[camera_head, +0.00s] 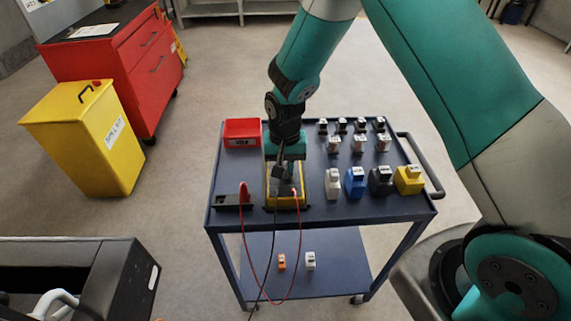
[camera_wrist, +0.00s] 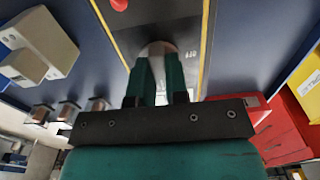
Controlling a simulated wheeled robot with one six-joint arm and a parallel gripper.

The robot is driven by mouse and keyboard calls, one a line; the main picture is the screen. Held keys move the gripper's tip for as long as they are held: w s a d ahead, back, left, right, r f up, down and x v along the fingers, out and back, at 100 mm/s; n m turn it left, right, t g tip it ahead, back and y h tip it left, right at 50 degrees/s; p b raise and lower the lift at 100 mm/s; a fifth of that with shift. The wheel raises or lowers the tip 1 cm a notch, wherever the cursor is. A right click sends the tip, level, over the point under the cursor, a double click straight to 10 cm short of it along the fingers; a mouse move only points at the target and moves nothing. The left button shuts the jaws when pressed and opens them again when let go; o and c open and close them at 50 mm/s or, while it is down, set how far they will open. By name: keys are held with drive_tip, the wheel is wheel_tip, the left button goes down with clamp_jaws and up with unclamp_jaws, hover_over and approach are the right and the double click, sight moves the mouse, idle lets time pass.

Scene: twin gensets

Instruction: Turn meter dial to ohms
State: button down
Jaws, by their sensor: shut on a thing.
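The meter (camera_head: 288,203), dark-faced with a yellow rim, lies on the blue cart top at its front left. It also fills the top middle of the wrist view (camera_wrist: 190,22). My gripper (camera_head: 284,165) points down over the meter and hides much of its face. In the wrist view, my gripper's green fingers (camera_wrist: 157,68) are closed on the rounded grey dial (camera_wrist: 157,47). A small pale marking shows on the face just right of the dial, too small to read. The dial's pointer direction cannot be told.
A red lead (camera_head: 247,232) and a black lead hang from the meter area over the cart's front edge. A dark block (camera_head: 232,203) stands left of the meter, a red box (camera_head: 242,133) behind left. Several blocks, including a blue one (camera_head: 355,183), stand to the right.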

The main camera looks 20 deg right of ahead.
drive_tip(key=c, duration=1.1)
unclamp_jaws()
wheel_tip(320, 180, up, 18)
drive_tip(key=shift+f+b, duration=0.25)
drive_tip(key=shift+b, duration=0.35)
drive_tip(key=s+a+r+n+y, duration=0.1)
drive_tip(key=s+r+n, duration=0.1)
drive_tip(key=s, duration=0.6)
drive_tip(key=s+a+r+n+y, duration=0.1)
drive_tip(key=s+a+r+n, duration=0.1)
drive_tip(key=s+n, duration=0.3)
drive_tip(key=s+a+r+n+y, duration=0.1)
drive_tip(key=s+r+n+y, duration=0.1)
drive_tip(key=s, duration=0.9)
drive_tip(key=shift+s+a+r+n, duration=0.2)
drive_tip(key=shift+s+r+n, duration=0.2)
drive_tip(key=shift+r+n, duration=0.5)
